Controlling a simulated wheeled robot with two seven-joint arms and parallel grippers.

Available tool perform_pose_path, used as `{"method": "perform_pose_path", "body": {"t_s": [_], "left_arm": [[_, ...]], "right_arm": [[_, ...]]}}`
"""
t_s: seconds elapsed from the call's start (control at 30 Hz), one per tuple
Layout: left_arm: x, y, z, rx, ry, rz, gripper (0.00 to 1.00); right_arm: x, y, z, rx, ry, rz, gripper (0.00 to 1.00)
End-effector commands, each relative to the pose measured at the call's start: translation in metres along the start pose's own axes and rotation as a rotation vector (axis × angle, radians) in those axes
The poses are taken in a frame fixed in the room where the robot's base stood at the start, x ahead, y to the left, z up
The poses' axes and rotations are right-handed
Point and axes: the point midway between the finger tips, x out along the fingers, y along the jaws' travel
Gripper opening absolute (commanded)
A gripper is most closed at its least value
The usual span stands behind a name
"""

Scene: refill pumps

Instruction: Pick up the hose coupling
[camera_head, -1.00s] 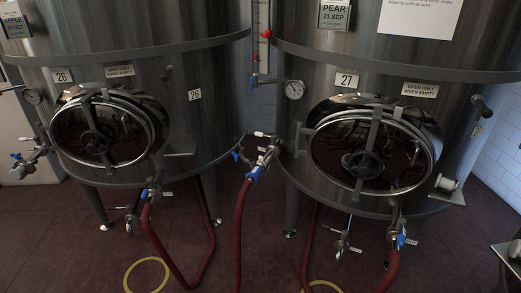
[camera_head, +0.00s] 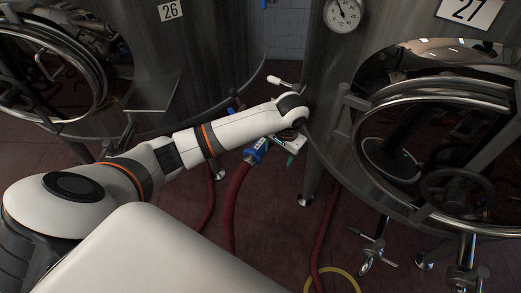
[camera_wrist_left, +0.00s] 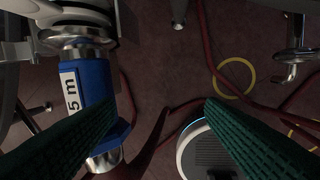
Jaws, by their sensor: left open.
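The hose coupling (camera_head: 257,149) is blue with a white label and sits at the top of a dark red hose (camera_head: 233,200) by the tank 27 side. In the left wrist view the coupling (camera_wrist_left: 88,88) is large at the left, with "5 m" on its label and metal at both ends. My left gripper (camera_head: 288,147) is beside the coupling, to its right, partly hidden by its wrist. In the left wrist view my left gripper (camera_wrist_left: 160,112) has its green fingers wide apart. My right gripper is not visible.
Steel tank 26 (camera_head: 200,60) stands at the left and tank 27 (camera_head: 325,110) at the right, close to my wrist. A valve lever (camera_head: 281,82) rises above the wrist. A yellow ring (camera_head: 343,279) lies on the red floor, and other red hoses hang nearby.

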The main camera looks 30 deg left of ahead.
Motion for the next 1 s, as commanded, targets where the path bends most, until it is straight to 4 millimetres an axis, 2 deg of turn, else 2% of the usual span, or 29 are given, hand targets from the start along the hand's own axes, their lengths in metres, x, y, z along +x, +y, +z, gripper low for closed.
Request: {"method": "perform_pose_path", "body": {"t_s": [0.03,0.13,0.23,0.3,0.37,0.6,0.87,1.0], "left_arm": [[-0.018,0.015,0.007,-0.019,0.009,0.034,0.64],[-0.044,0.034,0.011,-0.053,0.039,0.080,0.64],[-0.059,0.046,0.012,-0.077,0.059,0.110,0.64],[-0.060,0.050,0.011,-0.086,0.068,0.121,0.64],[-0.055,0.053,0.010,-0.090,0.073,0.124,0.64],[-0.013,0.058,0.007,-0.090,0.073,0.123,0.64],[0.007,0.061,0.005,-0.089,0.070,0.123,0.64],[0.027,0.066,0.003,-0.089,0.071,0.124,0.64]], "right_arm": [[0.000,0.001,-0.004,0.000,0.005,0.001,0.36],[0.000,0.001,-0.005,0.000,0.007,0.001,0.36],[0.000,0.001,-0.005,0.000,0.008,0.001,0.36],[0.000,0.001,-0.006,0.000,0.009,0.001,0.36],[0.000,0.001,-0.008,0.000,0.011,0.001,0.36],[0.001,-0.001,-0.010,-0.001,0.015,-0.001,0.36],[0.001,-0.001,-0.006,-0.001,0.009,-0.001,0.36],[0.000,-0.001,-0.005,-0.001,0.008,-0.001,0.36]]}}
